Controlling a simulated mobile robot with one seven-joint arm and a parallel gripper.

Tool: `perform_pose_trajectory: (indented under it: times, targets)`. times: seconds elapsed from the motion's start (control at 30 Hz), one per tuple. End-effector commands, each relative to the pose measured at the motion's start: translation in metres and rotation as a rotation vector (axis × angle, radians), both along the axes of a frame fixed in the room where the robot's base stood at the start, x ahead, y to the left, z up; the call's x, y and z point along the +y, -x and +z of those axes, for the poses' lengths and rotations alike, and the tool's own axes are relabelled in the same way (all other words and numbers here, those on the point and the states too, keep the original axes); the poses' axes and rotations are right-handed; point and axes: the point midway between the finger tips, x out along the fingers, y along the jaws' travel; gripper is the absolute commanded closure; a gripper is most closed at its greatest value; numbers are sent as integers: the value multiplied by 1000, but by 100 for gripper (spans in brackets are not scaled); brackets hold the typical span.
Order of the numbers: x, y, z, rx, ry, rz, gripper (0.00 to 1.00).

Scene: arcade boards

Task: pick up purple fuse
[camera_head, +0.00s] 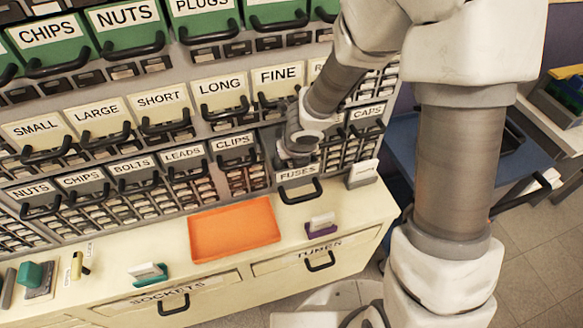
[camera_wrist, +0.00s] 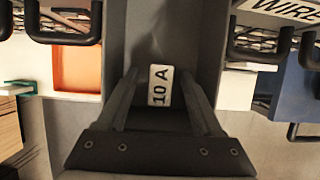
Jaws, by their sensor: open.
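A small block with a purple base and white top (camera_head: 321,225) stands on the cream counter, right of the orange tray. The drawer labelled FUSES (camera_head: 297,173) is pulled out. My gripper (camera_head: 299,150) is over this drawer in the head view; its fingertips are hidden there. In the wrist view my gripper (camera_wrist: 158,78) is open, its two fingers pointing into a grey compartment (camera_wrist: 207,35). A white piece marked 10 A (camera_wrist: 159,85) lies between and beyond the fingers, with no contact visible. No purple shows on it.
An orange tray (camera_head: 234,230) lies on the counter; it also shows in the wrist view (camera_wrist: 78,66). A teal and white block (camera_head: 148,271) and a grey-white block (camera_head: 362,174) stand nearby. Labelled drawers with black handles fill the wall behind. A blue table (camera_head: 395,140) is at right.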

Motion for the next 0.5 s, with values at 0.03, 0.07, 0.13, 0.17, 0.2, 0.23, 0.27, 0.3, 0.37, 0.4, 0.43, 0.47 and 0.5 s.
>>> perform_pose_trajectory:
  times: [0.03,0.07,0.13,0.17,0.2,0.23,0.27,0.3,0.37,0.4,0.43,0.47,0.5]
  targets:
    - [0,0,1,0,0,0,32]
    - [0,0,1,0,0,0,32]
    - [0,0,1,0,0,0,38]
    - [0,0,1,0,0,0,43]
    - [0,0,1,0,0,0,50]
    - [0,0,1,0,0,0,56]
    - [0,0,1,0,0,0,61]
    - [0,0,1,0,0,0,68]
    - [0,0,1,0,0,0,79]
    - [0,0,1,0,0,0,86]
    - [0,0,1,0,0,0,92]
    - [0,0,1,0,0,0,97]
    - [0,0,1,0,0,0,100]
